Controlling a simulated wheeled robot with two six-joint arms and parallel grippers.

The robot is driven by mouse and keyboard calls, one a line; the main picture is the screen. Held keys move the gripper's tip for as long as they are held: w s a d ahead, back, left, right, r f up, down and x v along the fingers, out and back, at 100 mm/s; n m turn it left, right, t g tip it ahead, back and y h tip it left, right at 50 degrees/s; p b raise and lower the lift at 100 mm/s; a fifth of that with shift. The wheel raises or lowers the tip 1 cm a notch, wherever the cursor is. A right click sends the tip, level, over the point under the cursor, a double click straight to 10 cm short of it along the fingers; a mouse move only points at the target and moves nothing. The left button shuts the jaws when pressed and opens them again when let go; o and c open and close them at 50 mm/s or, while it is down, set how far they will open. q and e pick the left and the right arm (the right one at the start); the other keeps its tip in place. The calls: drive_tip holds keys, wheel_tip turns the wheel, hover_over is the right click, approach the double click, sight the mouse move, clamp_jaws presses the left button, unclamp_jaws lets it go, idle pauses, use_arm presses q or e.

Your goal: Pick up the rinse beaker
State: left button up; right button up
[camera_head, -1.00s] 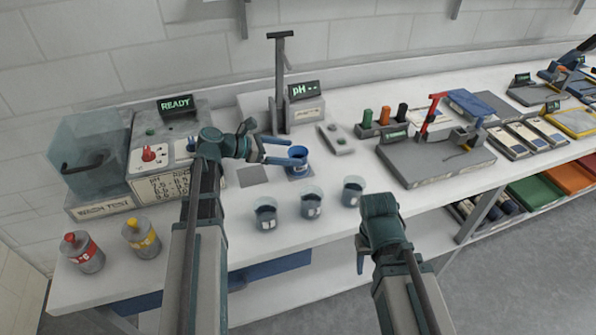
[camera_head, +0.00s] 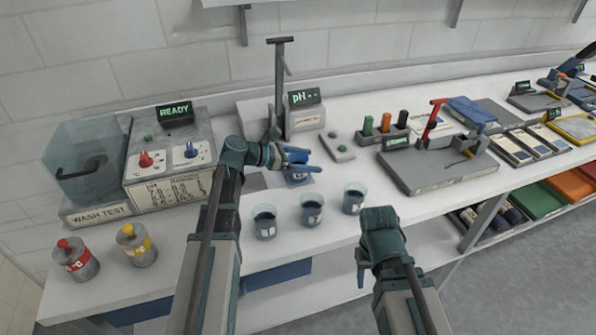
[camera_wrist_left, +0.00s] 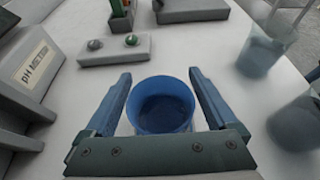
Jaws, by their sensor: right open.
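The blue beaker (camera_head: 297,181) stands on the bench in front of the pH meter, largely hidden by the gripper in the head view. In the left wrist view the round blue beaker (camera_wrist_left: 161,106) sits between the two fingers of my left gripper (camera_wrist_left: 161,80). The fingers are apart, one on each side, with thin gaps; I see no clear contact. In the head view my left gripper (camera_head: 297,161) reaches in from the left at the beaker. My right gripper (camera_head: 361,268) is open and empty, hanging in front of the bench's front edge.
Several clear beakers with dark liquid, one of them the left beaker (camera_head: 265,222), stand along the front edge. The pH meter (camera_head: 305,115) and its stand (camera_head: 279,85) are behind. The wash tester (camera_head: 170,160) and two capped bottles (camera_head: 137,245) are at left.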

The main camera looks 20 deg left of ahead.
use_arm(q)
clamp_jaws()
drive_tip(key=shift+r, duration=0.1)
idle(0.3)
wheel_tip(320, 180, up, 10)
drive_tip(key=p, duration=1)
